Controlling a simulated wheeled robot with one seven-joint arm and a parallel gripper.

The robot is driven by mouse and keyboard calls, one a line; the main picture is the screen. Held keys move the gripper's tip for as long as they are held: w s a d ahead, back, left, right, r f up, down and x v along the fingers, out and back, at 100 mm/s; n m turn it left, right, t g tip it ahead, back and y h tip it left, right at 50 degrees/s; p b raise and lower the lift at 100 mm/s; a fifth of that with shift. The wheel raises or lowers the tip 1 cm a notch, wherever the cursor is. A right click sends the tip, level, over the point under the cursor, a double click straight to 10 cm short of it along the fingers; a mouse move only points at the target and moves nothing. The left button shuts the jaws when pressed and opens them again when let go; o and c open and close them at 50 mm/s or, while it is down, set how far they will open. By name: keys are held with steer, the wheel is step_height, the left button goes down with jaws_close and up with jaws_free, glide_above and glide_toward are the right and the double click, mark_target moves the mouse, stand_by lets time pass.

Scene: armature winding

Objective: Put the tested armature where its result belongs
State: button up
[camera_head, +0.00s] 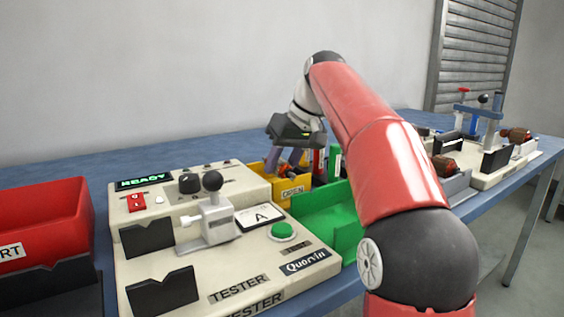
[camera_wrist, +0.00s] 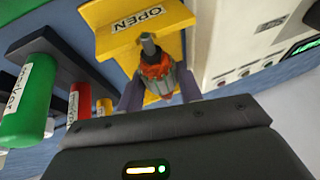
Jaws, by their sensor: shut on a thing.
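My gripper (camera_head: 283,160) is shut on an armature (camera_wrist: 156,70), which has orange-red windings, a grey core and a dark shaft. In the wrist view the armature lies between my two fingers (camera_wrist: 158,88), over the yellow bin (camera_wrist: 112,42) labelled OPEN. The yellow bin (camera_head: 290,190) is behind the green bin (camera_head: 347,222) in the head view. Whether the armature touches the bin cannot be told. A red bin (camera_head: 45,215), its label ending in "RT", stands at the far left. The tester (camera_head: 215,275) has an empty cradle, and its screen (camera_head: 143,182) reads READY.
Labelled marker bottles (camera_wrist: 28,98), one green and one red (camera_wrist: 79,105), stand close beside the yellow bin. A winding fixture (camera_head: 490,165) and a brown-wound armature (camera_head: 447,166) are at the right. My arm hides part of the table.

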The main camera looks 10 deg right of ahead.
steer(key=shift+f, duration=0.3)
stand_by(0.4)
steer(key=o, duration=1.3)
steer(key=p+v, duration=0.2)
steer(key=v, duration=0.5)
steer(key=shift+s+d+r, duration=0.1)
steer(key=shift+s+r, duration=0.05)
steer(key=shift+r, duration=0.2)
